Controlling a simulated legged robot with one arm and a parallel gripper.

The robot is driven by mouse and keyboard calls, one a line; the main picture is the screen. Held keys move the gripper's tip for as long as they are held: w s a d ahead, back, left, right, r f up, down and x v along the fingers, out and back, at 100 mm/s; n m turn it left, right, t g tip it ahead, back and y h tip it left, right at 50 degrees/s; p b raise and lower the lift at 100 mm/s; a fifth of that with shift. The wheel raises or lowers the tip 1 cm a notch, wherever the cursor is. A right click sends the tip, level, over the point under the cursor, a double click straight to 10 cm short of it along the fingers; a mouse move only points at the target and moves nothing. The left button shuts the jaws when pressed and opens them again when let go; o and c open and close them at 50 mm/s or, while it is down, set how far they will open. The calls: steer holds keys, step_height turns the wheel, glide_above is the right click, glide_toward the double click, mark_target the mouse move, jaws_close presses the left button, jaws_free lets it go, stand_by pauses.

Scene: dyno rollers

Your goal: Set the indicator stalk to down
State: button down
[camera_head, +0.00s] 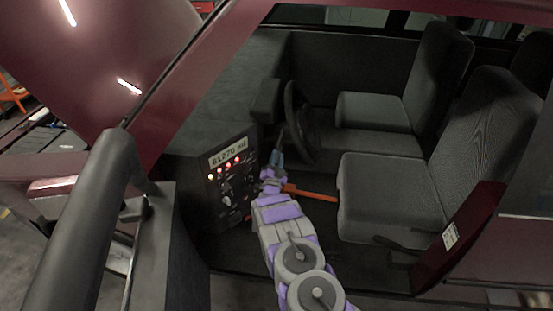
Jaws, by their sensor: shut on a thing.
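My gripper (276,156) is inside the car, reaching in front of the dashboard at the left side of the steering wheel (296,115). Its small fingers are shut at the steering column, on what looks like the indicator stalk. The stalk is thin and dark and mostly hidden by the fingers and the dark column, so its up or down position cannot be told.
A dash panel (230,180) with a mileage display, lit red lamps and knobs is just left of my gripper. An orange lever (311,193) sticks out right of my wrist. Grey seats (385,195) fill the right side. The maroon door frame (215,70) borders the opening.

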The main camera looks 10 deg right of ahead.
steer(key=c, duration=1)
jaws_free()
steer(key=shift+s+f, duration=0.1)
steer(key=p+v, duration=0.3)
steer(key=v, duration=1.4)
steer(key=shift+s+a, duration=0.1)
